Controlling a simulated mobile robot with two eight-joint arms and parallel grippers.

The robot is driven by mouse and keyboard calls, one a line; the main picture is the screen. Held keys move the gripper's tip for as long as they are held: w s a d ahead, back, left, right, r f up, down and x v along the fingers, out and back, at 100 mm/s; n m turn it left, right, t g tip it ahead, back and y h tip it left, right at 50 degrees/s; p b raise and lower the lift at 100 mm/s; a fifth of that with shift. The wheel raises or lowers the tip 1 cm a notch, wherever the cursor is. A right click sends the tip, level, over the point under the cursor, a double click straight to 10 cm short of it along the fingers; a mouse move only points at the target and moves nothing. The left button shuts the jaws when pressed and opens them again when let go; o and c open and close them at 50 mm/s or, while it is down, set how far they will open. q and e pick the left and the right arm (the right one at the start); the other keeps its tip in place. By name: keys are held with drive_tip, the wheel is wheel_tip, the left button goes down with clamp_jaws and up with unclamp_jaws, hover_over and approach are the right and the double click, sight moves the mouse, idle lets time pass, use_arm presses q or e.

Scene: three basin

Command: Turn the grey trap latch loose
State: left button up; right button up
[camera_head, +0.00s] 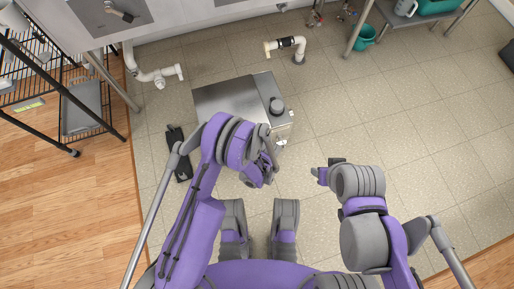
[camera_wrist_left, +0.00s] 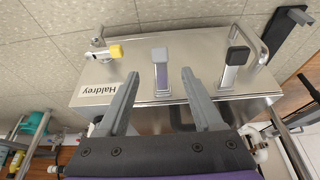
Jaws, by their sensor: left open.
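The grease trap is a steel box (camera_head: 225,97) on the tiled floor in front of me. In the left wrist view its face (camera_wrist_left: 200,35) carries a "Haldrey" label, a grey-capped latch (camera_wrist_left: 160,54) in the middle and a black-capped latch (camera_wrist_left: 238,56) to the right. My left gripper (camera_wrist_left: 159,73) is open, its fingers on either side of the grey latch's lower part in the picture; contact cannot be told. In the head view my left gripper (camera_head: 272,160) is at the box's near side, and the arm hides the grey latch. My right gripper (camera_head: 320,174) is apart from the box, its jaws unclear.
A wire rack (camera_head: 60,100) stands at left.

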use_arm(q)
drive_tip(key=b+x, duration=0.1)
drive_tip(key=x, duration=0.6)
drive_tip(key=shift+f+b, duration=0.25)
drive_tip(key=shift+b, duration=0.1)
clamp_jaws()
idle(1.0)
